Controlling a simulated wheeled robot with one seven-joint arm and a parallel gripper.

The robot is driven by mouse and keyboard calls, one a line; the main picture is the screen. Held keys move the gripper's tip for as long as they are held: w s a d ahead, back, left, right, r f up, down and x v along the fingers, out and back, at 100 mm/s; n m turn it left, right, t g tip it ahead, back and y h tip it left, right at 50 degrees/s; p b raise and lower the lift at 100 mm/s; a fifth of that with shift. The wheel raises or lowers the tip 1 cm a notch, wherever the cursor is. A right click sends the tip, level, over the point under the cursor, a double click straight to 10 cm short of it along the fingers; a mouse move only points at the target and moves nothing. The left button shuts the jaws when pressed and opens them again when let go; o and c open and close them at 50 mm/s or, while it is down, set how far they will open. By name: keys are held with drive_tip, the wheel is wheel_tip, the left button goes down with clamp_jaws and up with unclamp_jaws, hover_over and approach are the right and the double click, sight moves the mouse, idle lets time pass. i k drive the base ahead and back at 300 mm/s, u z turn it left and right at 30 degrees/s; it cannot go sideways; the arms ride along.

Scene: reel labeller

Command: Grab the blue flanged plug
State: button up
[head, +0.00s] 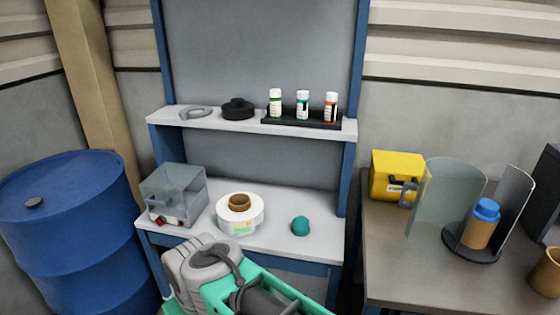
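The blue flanged plug (487,209) appears to be the blue piece on top of a brown tube (478,234) on the right-hand table (405,270). It has a wider rim below a narrower top. The brown tube stands upright on a dark round base (470,253) between two curved upright guards, one translucent on the left (450,195) and one on the right (512,205). The lower part of the plug is hidden, seemingly inside the tube. My gripper is not in view.
A yellow box (396,177) stands behind the left guard. Another brown tube (546,272) is at the right edge. The left bench holds a clear-covered box (174,193), a white reel (240,214) and a teal round object (300,226).

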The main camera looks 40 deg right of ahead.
sight(485, 209)
drive_tip(key=z, duration=2.45)
